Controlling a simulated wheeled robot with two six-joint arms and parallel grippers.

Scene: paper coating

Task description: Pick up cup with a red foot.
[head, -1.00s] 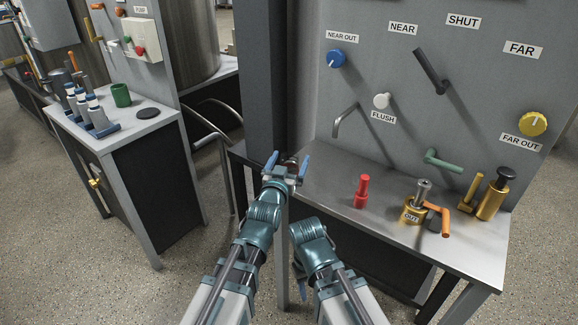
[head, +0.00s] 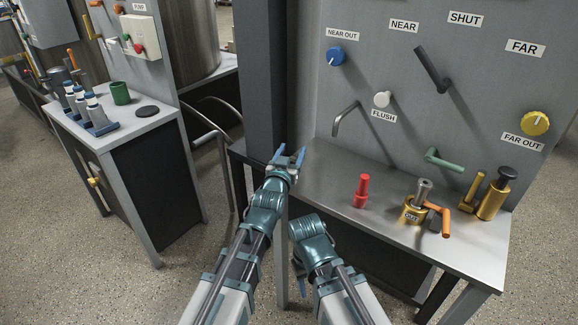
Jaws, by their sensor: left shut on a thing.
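My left gripper (head: 289,156) is above the left end of the steel table, its two blue fingers pointing away from me. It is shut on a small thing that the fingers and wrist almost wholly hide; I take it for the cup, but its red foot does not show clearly. My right gripper (head: 300,285) hangs low by the table's front leg, mostly hidden behind its own arm, and I cannot see its jaws well. A red peg-like piece (head: 361,192) stands on the table to the right of the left gripper.
The steel table (head: 330,177) also carries a brass pot marked OUT (head: 414,214), an orange handle (head: 445,224) and a brass cylinder (head: 492,203). A spout (head: 345,118) and knobs stick out of the panel. A side bench (head: 125,124) at left holds a green cup (head: 121,93).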

